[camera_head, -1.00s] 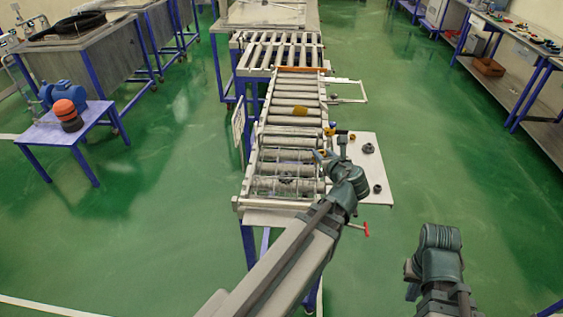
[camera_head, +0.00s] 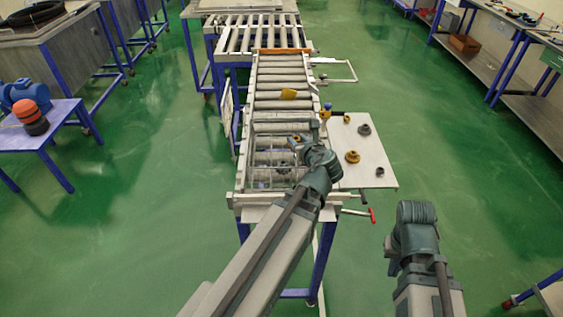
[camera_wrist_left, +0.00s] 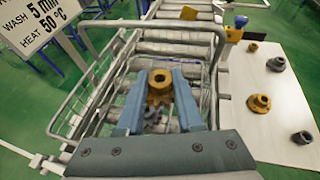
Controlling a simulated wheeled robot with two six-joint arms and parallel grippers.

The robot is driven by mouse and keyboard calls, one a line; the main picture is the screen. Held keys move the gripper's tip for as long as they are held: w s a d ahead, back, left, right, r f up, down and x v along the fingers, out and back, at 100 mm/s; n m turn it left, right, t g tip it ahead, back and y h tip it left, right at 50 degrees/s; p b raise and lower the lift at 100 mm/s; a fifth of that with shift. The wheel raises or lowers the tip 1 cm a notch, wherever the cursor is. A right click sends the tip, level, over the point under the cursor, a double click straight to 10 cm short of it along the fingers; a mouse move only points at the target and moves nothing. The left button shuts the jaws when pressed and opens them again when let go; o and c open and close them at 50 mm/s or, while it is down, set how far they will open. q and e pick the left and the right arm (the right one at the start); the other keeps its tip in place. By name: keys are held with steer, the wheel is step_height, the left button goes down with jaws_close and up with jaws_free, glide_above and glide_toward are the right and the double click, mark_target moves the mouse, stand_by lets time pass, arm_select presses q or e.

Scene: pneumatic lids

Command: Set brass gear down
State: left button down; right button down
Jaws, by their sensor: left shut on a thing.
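My left gripper (camera_head: 297,142) is shut on a brass gear (camera_wrist_left: 160,82), a toothed yellow piece with a hole in its middle. In the left wrist view the gear sits between the two blue fingers of the gripper (camera_wrist_left: 157,100). Gripper and gear are over a wire basket (camera_wrist_left: 88,125) on the roller conveyor; how far they are above its bottom I cannot tell. A grey part (camera_wrist_left: 152,116) shows partly below the gear. In the head view my right arm's wrist shows at lower right, but its fingers are out of sight.
A yellow block (camera_head: 288,94) lies on the rollers farther back. A sign (camera_wrist_left: 40,22) stands left of the basket. A red-handled lever (camera_head: 372,215) sticks out in front.

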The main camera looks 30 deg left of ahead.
arm_select(q)
steer(key=b, duration=0.5)
glide_above(284, 147)
steer(key=s+d, duration=0.3)
steer(key=f, duration=0.5)
steer(key=shift+w, duration=0.2)
steer(key=shift+w+a+f, duration=0.1)
steer(key=shift+w+a, duration=0.05)
steer(key=shift+a, duration=0.05)
steer(key=w+a+f+b, duration=0.2)
steer(key=a+f+b, duration=0.1)
steer(key=shift+w, duration=0.4)
steer(key=shift+r, duration=0.1)
steer(key=shift+f+b, duration=0.45)
steer(key=shift+s+d+f, duration=0.1)
steer(key=shift+s, duration=0.05)
steer(key=c, duration=0.5)
jaws_free()
steer(key=shift+c, duration=0.2)
